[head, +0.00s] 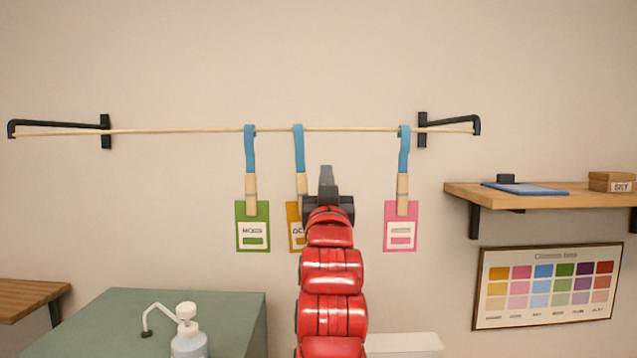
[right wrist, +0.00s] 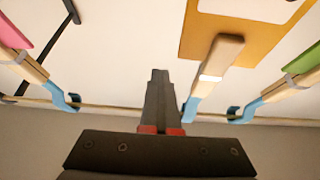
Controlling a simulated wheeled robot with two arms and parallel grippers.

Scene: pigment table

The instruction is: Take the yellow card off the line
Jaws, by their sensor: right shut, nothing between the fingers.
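The yellow card (head: 293,228) hangs from the line (head: 350,128) by a wooden clip (head: 301,186) on a blue strap (head: 298,148). My right arm hides much of the card in the head view. In the right wrist view the yellow card (right wrist: 225,35) and its clip (right wrist: 218,62) show, upside down. My right gripper (head: 326,172) is shut and empty, just right of the yellow card's clip and strap. In the right wrist view its fingers (right wrist: 159,80) point beside the clip, apart from it. My left gripper is not in view.
A green card (head: 253,238) hangs to the left and a pink card (head: 400,238) to the right, each on its own clip. A wooden shelf (head: 545,200) is at the right.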

